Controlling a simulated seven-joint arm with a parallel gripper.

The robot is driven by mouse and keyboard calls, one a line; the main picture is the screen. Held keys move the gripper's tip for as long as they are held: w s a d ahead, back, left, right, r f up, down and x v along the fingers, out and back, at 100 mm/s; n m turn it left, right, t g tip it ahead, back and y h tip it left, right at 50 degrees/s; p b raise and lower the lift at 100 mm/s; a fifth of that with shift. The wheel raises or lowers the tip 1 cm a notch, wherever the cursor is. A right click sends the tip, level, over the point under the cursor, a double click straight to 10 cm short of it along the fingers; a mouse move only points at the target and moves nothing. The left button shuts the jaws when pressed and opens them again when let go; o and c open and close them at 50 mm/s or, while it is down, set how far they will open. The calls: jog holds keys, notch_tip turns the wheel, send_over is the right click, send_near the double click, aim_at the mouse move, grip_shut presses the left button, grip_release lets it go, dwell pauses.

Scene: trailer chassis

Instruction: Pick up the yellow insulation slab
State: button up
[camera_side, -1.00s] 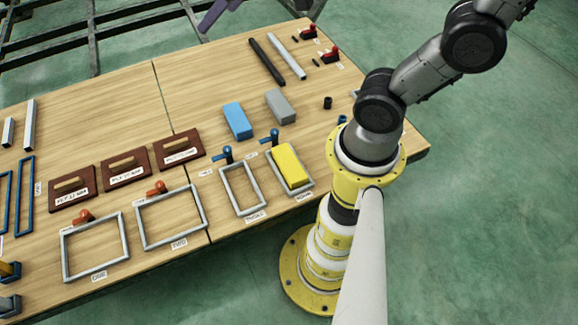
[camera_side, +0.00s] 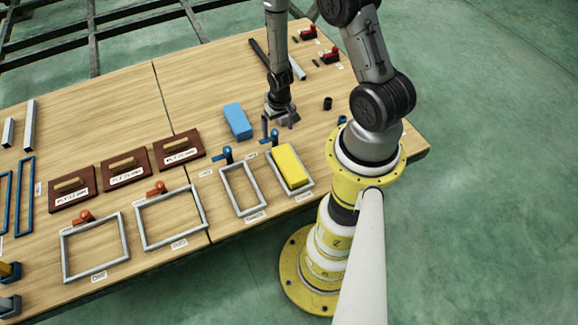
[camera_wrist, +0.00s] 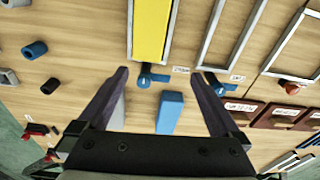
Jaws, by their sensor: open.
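The yellow insulation slab (camera_side: 290,166) lies inside a grey rectangular frame (camera_side: 272,183) near the table's front right edge. In the wrist view the slab (camera_wrist: 151,30) is at the top, beyond and between my fingertips. My gripper (camera_side: 278,122) is open and empty, pointing down behind the slab, near the blue-handled clamp at the frame's far end. In the wrist view my gripper (camera_wrist: 164,80) shows both fingers spread apart, with nothing between them but the table and blocks below. The gripper hides the grey block in the side view.
A blue block (camera_side: 238,121) lies left of my gripper. A blue-handled clamp (camera_side: 273,139) stands at the slab frame's far end, and an empty grey frame (camera_side: 228,190) is beside it. Brown boards (camera_side: 126,165) with handles are further left. Small dark cylinders lie right.

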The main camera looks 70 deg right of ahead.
jog(key=g, duration=0.1)
send_over(289, 162)
notch_tip(289, 162, down, 3)
jog(key=shift+m+y, duration=0.3)
jog(key=shift+m, duration=0.1)
notch_tip(289, 162, down, 14)
jog(key=shift+r, duration=0.1)
jog(key=c, duration=1.2)
jog(key=shift+o, duration=0.2)
jog(key=shift+r, duration=0.1)
